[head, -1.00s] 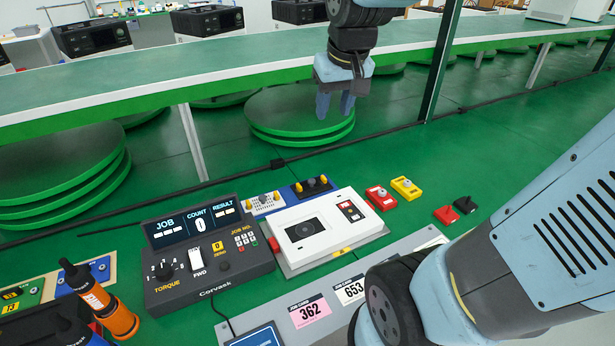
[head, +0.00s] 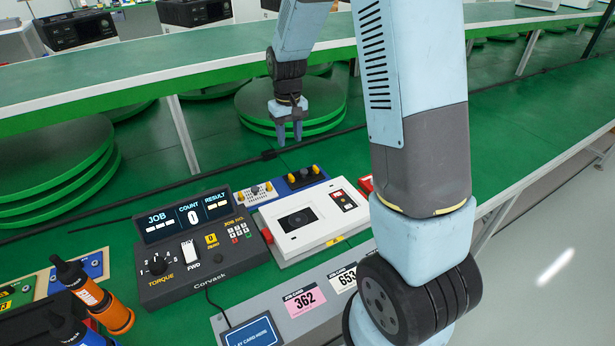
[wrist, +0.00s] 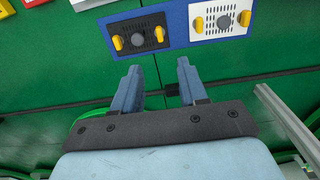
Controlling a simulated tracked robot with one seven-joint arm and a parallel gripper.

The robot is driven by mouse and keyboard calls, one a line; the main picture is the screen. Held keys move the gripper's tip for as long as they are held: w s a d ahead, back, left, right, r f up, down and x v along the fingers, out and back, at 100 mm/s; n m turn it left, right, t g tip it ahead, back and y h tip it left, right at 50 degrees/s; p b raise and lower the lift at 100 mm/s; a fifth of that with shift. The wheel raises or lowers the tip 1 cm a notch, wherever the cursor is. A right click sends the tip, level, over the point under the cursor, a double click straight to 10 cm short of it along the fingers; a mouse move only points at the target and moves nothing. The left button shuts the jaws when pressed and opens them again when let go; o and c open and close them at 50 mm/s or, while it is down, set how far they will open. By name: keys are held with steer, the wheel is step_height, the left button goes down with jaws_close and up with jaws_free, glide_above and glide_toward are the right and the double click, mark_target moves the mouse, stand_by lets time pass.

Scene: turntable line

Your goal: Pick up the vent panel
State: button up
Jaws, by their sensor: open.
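Two small perforated, vent-like panels lie side by side behind the control boxes. I cannot tell which one is the vent panel. My gripper (head: 289,133) is open and empty, pointing down above and behind the panels. In the wrist view its fingers (wrist: 159,70) are apart, short of the blue panel.
A white box with a dark screen (head: 325,193) stands just in front of the panels, with a dark job console (head: 200,260) to its left. An orange-black screwdriver (head: 103,305) is at front left. A raised green belt (head: 130,80) runs behind.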

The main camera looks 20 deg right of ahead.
mark_target(291, 175)
steer(key=f, duration=1.4)
steer(key=shift+w+f, duration=0.25)
steer(key=shift+f, duration=0.05)
jaws_close()
